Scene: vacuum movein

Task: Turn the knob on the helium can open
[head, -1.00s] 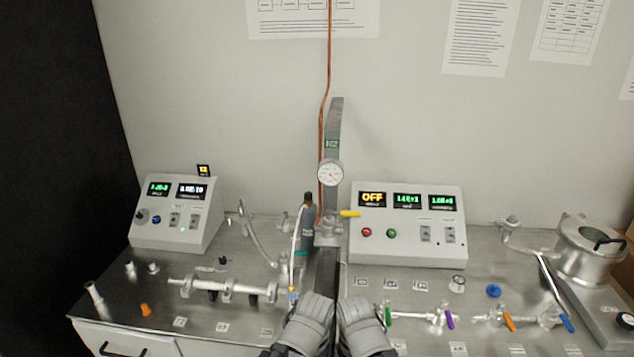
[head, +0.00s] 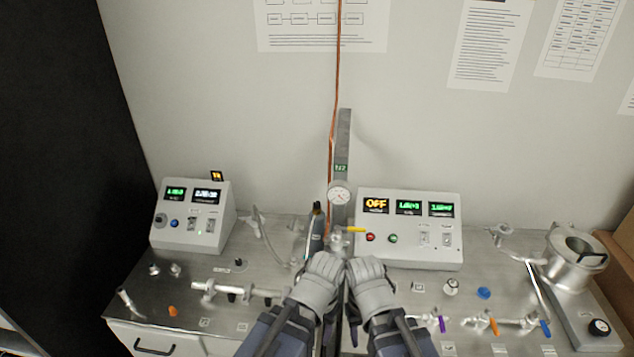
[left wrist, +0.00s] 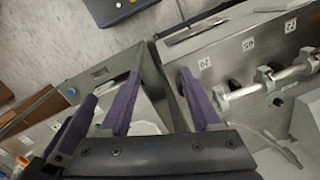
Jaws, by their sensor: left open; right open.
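A slim dark grey can (head: 315,235), which looks like the helium can, stands upright at mid-bench in the head view. Its top is small and brownish; I cannot make out the knob's position. My left gripper (head: 328,265) and right gripper (head: 358,265) are side by side just in front of it, and neither holds anything that I can see. Their fingers are mostly hidden in the head view. In the left wrist view, purple fingers of my left gripper (left wrist: 145,85) are spread apart over the bench edge, with nothing visible between them.
A vertical N2 post with a gauge (head: 339,195) and a yellow lever (head: 356,230) stands right behind my grippers. A metal pump (head: 577,262) is far right.

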